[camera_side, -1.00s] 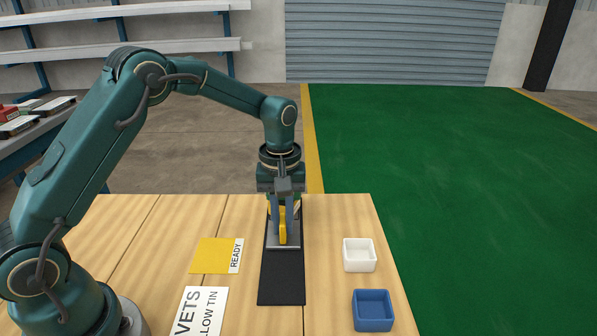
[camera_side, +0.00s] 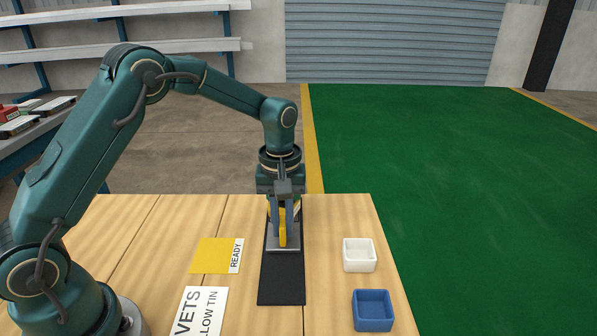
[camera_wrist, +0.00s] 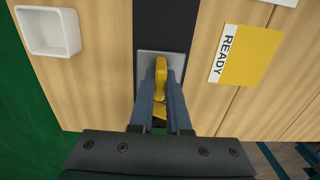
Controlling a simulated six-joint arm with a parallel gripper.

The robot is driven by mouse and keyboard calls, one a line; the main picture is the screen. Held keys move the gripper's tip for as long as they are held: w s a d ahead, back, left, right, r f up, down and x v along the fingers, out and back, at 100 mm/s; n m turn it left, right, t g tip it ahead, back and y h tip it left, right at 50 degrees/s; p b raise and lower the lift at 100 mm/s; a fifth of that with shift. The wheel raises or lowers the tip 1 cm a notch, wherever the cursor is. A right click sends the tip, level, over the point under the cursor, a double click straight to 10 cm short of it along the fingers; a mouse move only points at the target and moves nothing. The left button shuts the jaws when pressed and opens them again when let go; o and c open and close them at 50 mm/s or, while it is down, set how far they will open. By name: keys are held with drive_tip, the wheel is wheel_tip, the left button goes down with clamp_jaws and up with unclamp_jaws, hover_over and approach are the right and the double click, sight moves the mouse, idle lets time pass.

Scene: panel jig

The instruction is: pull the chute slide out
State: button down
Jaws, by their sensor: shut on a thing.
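The chute slide appears as a grey plate (camera_side: 273,248) with an upright yellow handle (camera_side: 283,228), on a long black strip (camera_side: 282,283) on the wooden table. My gripper (camera_side: 283,240) points straight down and is shut on the yellow handle, low over the plate. In the wrist view the handle (camera_wrist: 161,72) stands between my fingertips (camera_wrist: 160,90), with the grey plate (camera_wrist: 145,62) around it and the black strip (camera_wrist: 161,22) running on beyond. Parts behind the handle, with some yellow and green, are mostly hidden by my gripper.
A yellow card marked READY (camera_side: 212,256) and a white label (camera_side: 200,312) lie left of the strip. A white bin (camera_side: 359,255) and a blue bin (camera_side: 373,310) stand to its right. The near stretch of the black strip is bare.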

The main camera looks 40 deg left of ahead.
drive_tip(key=s+d, duration=0.7)
drive_tip(key=shift+s+d, duration=0.35)
drive_tip(key=shift+d, duration=0.05)
drive_tip(key=c, duration=0.9)
unclamp_jaws()
drive_tip(key=shift+a, duration=0.1)
drive_tip(key=shift+r, duration=2.6)
